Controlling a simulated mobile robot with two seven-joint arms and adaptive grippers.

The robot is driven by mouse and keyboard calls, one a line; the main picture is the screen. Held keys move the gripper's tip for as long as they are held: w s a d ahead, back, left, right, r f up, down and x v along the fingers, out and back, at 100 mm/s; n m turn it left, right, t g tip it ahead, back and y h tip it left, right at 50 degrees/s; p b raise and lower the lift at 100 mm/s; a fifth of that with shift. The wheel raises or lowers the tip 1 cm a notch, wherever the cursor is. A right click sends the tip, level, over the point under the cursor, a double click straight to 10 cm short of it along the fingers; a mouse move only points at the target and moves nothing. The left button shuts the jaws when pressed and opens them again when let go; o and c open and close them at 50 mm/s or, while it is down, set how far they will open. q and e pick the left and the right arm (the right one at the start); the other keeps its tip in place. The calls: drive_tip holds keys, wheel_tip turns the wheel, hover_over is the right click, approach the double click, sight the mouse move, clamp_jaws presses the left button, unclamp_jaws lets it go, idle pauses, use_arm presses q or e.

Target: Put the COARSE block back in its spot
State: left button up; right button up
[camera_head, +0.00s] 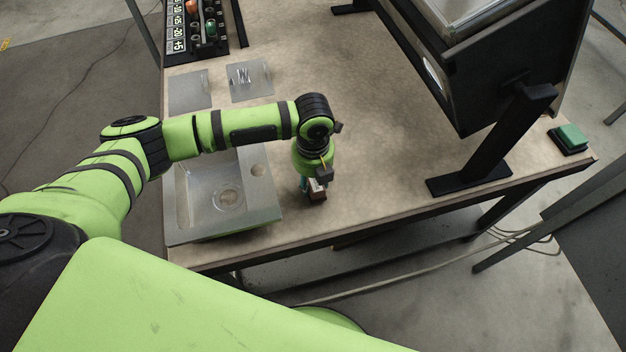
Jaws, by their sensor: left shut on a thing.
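A small brown block (317,194) with a pale patch on it is at my left gripper (312,187), just right of the sink. Any lettering is too small to read, so I cannot confirm it is the COARSE block. My left gripper points down and is shut on this block, with the wrist hiding much of the fingers. I cannot tell whether the block touches the table. A green block (571,137) sits on a black holder (577,150) at the table's far right corner. My right gripper is not in view.
A metal sink basin (197,238) lies left of my gripper. Two grey plates (190,103) lie behind it, and a black rack (208,54) with numbered labels stands at the back left. A large dark frame (467,185) stands to the right. Table between is clear.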

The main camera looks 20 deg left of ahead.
use_arm(q)
drive_tip(key=shift+f, duration=0.7)
drive_tip(key=shift+f, duration=0.1)
drive_tip(key=o, duration=1.2)
drive_tip(key=shift+r, duration=0.2)
wheel_tip(320, 180, up, 12)
drive_tip(key=shift+f+b, duration=0.1)
drive_tip(key=shift+b, duration=0.6)
